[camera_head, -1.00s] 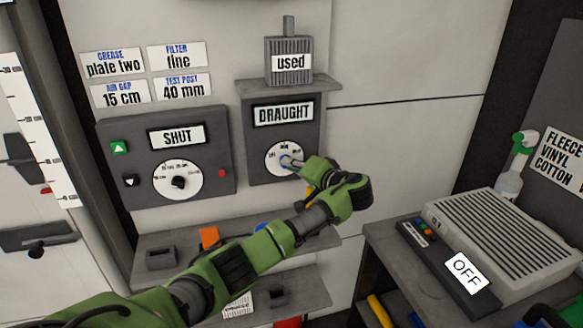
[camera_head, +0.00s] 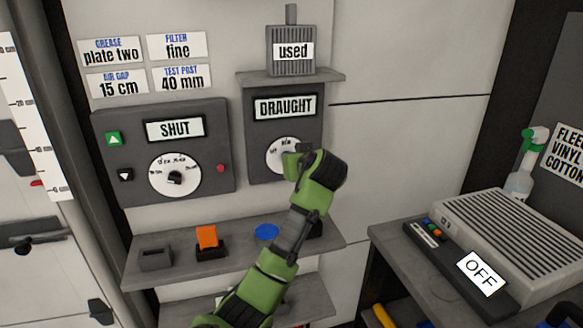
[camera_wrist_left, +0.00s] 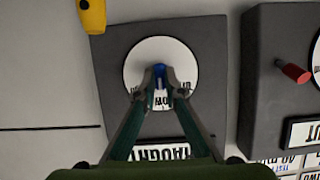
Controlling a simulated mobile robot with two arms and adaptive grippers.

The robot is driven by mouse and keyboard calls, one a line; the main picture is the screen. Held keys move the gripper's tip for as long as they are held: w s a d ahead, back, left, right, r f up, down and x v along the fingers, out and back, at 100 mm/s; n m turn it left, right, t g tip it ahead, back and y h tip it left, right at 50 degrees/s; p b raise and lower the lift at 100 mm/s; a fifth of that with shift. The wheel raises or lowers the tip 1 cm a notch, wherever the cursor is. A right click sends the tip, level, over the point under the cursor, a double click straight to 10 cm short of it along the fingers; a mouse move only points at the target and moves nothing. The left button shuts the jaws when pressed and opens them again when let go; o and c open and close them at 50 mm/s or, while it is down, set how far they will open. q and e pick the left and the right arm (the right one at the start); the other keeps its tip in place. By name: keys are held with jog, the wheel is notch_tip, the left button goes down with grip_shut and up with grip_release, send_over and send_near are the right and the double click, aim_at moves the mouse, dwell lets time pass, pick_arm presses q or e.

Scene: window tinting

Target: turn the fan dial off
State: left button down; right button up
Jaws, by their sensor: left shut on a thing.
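The fan dial is a white disc (camera_head: 275,158) with a blue knob on the grey panel labelled DRAUGHT (camera_head: 257,135). In the left wrist view the picture is upside down, and the white disc (camera_wrist_left: 137,60) lies behind the fingers. My left gripper (camera_head: 291,157) reaches the dial from the front right, its arm rising from below. In the left wrist view my left gripper's fingers (camera_wrist_left: 160,76) are closed on the blue knob (camera_wrist_left: 159,71) at the disc's centre. The gripper hides part of the disc and some markings, so I cannot read the setting. My right gripper is not in view.
To the left is a panel with a SHUT display (camera_head: 174,128) and its own dial (camera_head: 175,176). A shelf (camera_head: 185,238) below holds an orange block (camera_head: 207,237) and a blue disc (camera_head: 267,232). A grey slatted unit (camera_head: 515,240) stands right beside an OFF sign (camera_head: 481,273).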

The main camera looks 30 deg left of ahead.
pick_arm(q)
jog(key=n+t+h+b, duration=0.1)
jog(key=n, duration=0.1)
jog(key=n+t+b, duration=0.1)
jog(key=n+t, duration=0.1)
jog(key=n, duration=0.1)
jog(key=f+n+t+h+b, duration=0.1)
jog(key=n+b, duration=0.1)
jog(key=n, duration=0.1)
jog(key=shift+s+a+t+h, duration=0.25)
jog(key=shift+s+t+h, duration=0.05)
jog(key=shift+t, duration=0.1)
jog(key=shift+r+n, duration=0.1)
jog(key=shift+n, duration=0.3)
dwell(0.3)
jog(key=c, duration=2.1)
grip_release()
jog(key=shift+c, duration=0.2)
jog(key=shift+r, duration=0.1)
